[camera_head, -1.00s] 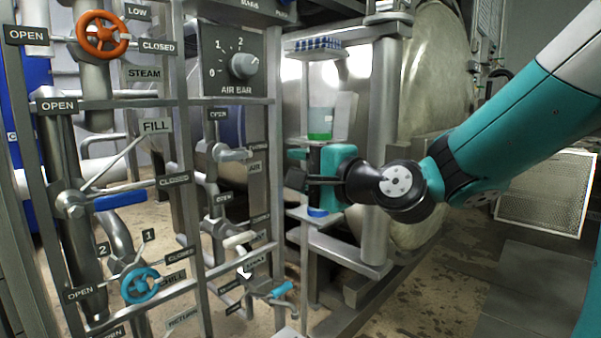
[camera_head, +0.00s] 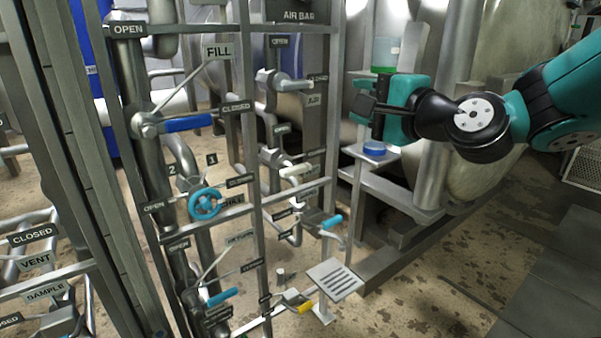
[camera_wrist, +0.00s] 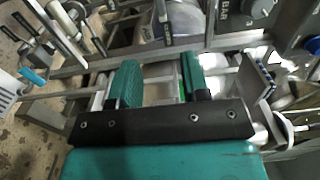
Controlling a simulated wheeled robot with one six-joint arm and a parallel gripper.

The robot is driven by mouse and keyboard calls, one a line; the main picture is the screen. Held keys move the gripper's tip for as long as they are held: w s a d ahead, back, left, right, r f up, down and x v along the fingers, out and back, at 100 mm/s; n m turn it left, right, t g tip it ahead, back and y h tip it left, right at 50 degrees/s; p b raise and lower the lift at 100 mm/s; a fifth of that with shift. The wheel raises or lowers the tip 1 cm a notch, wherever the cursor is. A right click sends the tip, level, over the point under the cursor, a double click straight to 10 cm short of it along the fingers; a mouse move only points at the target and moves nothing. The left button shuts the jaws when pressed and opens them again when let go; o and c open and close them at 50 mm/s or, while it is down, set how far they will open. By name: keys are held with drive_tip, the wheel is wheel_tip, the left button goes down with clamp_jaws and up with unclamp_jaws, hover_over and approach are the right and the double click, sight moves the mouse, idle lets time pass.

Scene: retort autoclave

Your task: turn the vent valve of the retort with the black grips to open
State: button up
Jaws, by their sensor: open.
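A VENT label (camera_head: 36,262) hangs at the lower left in the head view, with a CLOSED label (camera_head: 32,235) above it and a SAMPLE label below. Grey pipework shows around them, cut off by the picture's left and bottom edges. I cannot make out a valve with black grips in either view. My gripper (camera_head: 366,102) is to the right of the pipe rack, well away from the VENT label, pointing left. In the wrist view its two green fingers (camera_wrist: 160,84) stand apart with nothing between them.
Between the VENT label and my gripper stand upright posts and a rack with a blue FILL lever (camera_head: 188,123), a blue handwheel (camera_head: 204,204), a white lever (camera_head: 296,170) and a yellow lever (camera_head: 306,307). A slotted plate (camera_head: 335,279) stands low. Floor at right is open.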

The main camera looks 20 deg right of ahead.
drive_tip(key=b, duration=0.8)
approach(299, 170)
drive_tip(key=p+x, duration=0.9)
drive_tip(key=shift+w+p, duration=0.2)
drive_tip(key=shift+p, duration=0.15)
drive_tip(key=shift+w+a+f+p, duration=0.1)
drive_tip(key=shift+w+a+p, duration=0.05)
drive_tip(key=shift+w+p, duration=0.25)
drive_tip(key=shift+w+a+f+p, duration=0.15)
drive_tip(key=shift+w+p, duration=0.25)
clamp_jaws()
